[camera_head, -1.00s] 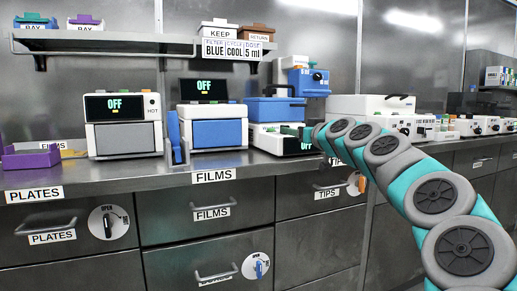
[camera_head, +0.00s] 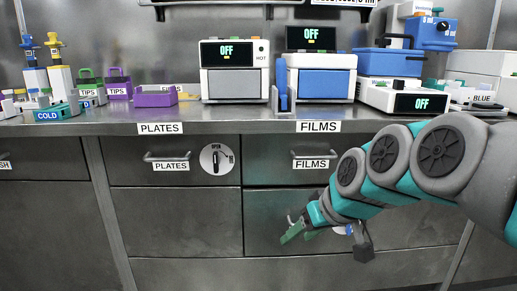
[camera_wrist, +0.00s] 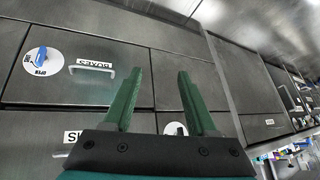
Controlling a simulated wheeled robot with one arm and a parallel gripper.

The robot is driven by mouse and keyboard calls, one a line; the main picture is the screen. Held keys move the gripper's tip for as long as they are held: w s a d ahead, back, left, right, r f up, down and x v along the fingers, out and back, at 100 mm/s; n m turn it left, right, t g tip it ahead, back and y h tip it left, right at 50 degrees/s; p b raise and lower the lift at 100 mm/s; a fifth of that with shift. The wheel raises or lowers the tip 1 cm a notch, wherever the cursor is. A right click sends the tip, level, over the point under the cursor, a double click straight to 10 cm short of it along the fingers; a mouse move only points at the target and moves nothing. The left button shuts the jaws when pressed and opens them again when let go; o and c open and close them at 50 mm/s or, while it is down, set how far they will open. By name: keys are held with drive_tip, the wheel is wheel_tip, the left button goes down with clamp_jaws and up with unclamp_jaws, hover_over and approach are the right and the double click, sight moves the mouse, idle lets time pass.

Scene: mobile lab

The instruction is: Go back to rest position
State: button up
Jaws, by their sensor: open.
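My gripper (camera_head: 298,231) hangs low in front of the drawers below the bench, at the end of my grey and teal arm, which comes in from the right. In the wrist view its two green fingers (camera_wrist: 158,98) stand apart with nothing between them. Beyond them are grey drawer fronts (camera_wrist: 108,65), one with a handle and a round dial (camera_wrist: 43,60). In the head view the gripper covers part of the drawer below the FILMS drawer (camera_head: 308,160). I cannot tell how far the fingers are from the drawer front.
The steel bench (camera_head: 230,118) runs across above the gripper. It holds a purple tray (camera_head: 154,97), a white and grey machine (camera_head: 234,72), a blue-fronted machine (camera_head: 320,78) and a scale-like device (camera_head: 405,98). Drawer handles (camera_head: 312,163) stick out. The lower left front is clear.

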drive_tip(key=s+d+f+m+g+h, duration=0.1)
drive_tip(key=s+d+f+g, duration=0.15)
drive_tip(key=s+f, duration=0.45)
drive_tip(key=s+d+f+m+g+h, duration=0.2)
drive_tip(key=s+f+g, duration=0.1)
drive_tip(key=s, duration=0.8)
drive_tip(key=s+d+f+m+g+h, duration=0.1)
drive_tip(key=s+d+f+g, duration=0.1)
drive_tip(key=s+f, duration=0.5)
wheel_tip(320, 180, up, 13)
drive_tip(key=p, duration=1.2)
drive_tip(key=shift+s+r, duration=0.2)
drive_tip(key=shift+s, duration=0.2)
